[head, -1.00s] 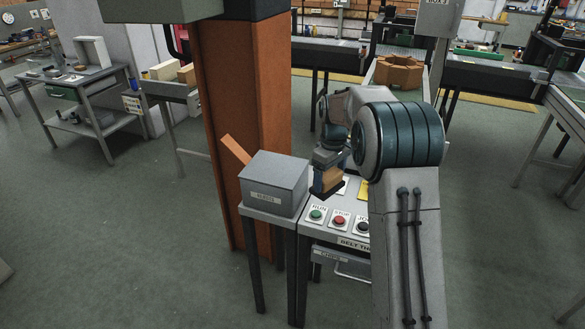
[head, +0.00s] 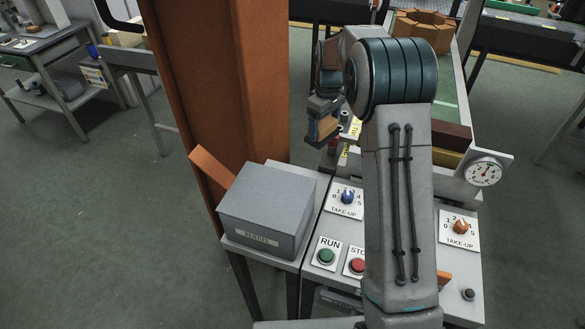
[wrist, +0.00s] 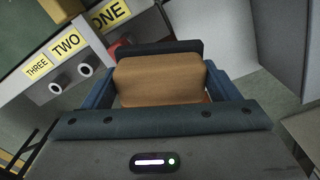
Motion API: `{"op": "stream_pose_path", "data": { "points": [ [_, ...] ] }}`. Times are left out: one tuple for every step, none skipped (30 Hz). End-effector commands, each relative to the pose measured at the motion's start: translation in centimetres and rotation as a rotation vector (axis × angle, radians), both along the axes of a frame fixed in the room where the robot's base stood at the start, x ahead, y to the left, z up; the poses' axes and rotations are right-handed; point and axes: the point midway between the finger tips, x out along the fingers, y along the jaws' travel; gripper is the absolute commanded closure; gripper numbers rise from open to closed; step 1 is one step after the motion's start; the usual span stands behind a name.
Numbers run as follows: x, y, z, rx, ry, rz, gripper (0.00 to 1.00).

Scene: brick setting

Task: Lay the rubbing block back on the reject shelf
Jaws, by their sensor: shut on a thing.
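My gripper (head: 322,122) is beyond the control panel, left of my arm. It is shut on a tan block with a dark strip along its far edge, which I take as the rubbing block (wrist: 160,82). In the wrist view the block sits between the blue fingers. In the head view it shows only as a small brown patch (head: 328,126). I cannot tell whether this is the reject shelf.
A rust-brown column (head: 235,90) rises behind the grey box. The control panel (head: 330,225) has knobs and buttons, and a dial (head: 485,172) stands at its right. In the wrist view, yellow labels (wrist: 67,45) read one, two and three, with round fittings below.

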Motion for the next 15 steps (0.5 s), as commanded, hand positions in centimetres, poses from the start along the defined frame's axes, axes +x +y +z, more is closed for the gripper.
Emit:
{"op": "stream_pose_path", "data": {
  "points": [
    [0.0,0.1,-0.4,0.000,-0.001,0.000,0.51],
    [-0.1,0.1,-0.6,0.001,-0.002,0.001,0.51],
    [-0.2,0.4,-0.8,0.000,-0.001,0.001,0.51],
    [-0.5,0.6,-1.0,0.000,0.000,0.002,0.51],
    [-0.7,1.0,-1.2,0.000,0.000,0.004,0.51],
    [-1.2,1.6,-1.6,0.000,0.000,0.006,0.51],
    [-1.6,2.0,-1.8,0.000,0.000,0.007,0.51],
    [-2.1,2.6,-2.2,0.000,0.000,0.008,0.51],
    [-2.7,3.4,-2.8,0.000,0.001,0.009,0.51],
    [-3.2,3.9,-3.2,-0.001,0.002,0.010,0.51],
    [-3.7,4.4,-3.6,0.000,0.001,0.010,0.51],
    [-4.2,5.1,-4.2,-0.001,0.001,0.009,0.51],
    [-4.7,5.6,-4.6,-0.001,0.002,0.010,0.51],
    [-5.2,6.1,-5.0,-0.001,0.001,0.009,0.51],
    [-5.7,6.7,-5.5,-0.001,0.001,0.007,0.51]
  ]
}}
